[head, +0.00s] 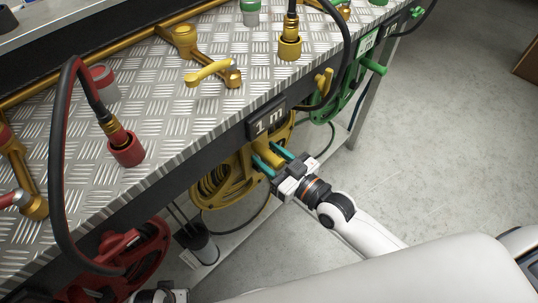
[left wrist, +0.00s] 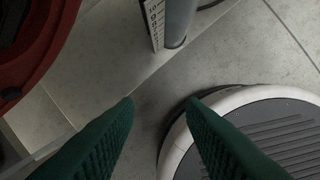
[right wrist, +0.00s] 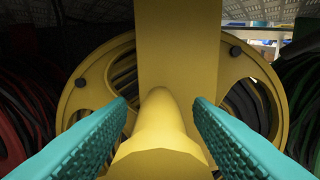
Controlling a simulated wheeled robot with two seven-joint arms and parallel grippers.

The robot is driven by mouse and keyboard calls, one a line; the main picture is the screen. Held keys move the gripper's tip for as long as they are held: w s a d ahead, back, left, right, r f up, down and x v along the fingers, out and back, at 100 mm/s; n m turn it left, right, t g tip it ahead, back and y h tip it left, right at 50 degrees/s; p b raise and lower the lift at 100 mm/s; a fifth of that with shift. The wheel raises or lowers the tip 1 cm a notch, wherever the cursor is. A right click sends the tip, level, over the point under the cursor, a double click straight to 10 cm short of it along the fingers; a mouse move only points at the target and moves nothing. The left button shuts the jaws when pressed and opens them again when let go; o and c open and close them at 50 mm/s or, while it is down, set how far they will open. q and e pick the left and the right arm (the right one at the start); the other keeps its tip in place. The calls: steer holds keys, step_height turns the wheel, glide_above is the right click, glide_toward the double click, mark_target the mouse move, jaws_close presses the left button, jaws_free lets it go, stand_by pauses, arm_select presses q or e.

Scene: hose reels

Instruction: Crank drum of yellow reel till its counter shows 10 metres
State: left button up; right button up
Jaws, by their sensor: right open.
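The yellow reel (head: 222,180) hangs below the front edge of the bench. The counter above it (head: 268,121) reads "1 m". My right gripper (head: 268,158) is at the front of this reel, its teal fingers apart. In the right wrist view, a yellow crank handle (right wrist: 158,128) points at the camera between the open fingers, with a gap on each side. The reel's drum (right wrist: 97,85) is behind it. My left gripper (left wrist: 162,103) is open and empty over the floor, with nothing between its dark green fingers.
A green reel (head: 345,92) hangs to the right and a red reel (head: 125,262) to the left. A grey cylinder (head: 197,245) stands beneath the bench. The metal bench top (head: 215,45) carries valves and hoses. Floor (head: 440,130) on the right is clear.

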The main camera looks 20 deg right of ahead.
steer(key=shift+w+a, duration=0.1)
steer(key=shift+w, duration=0.05)
steer(key=shift+c, duration=0.6)
jaws_close()
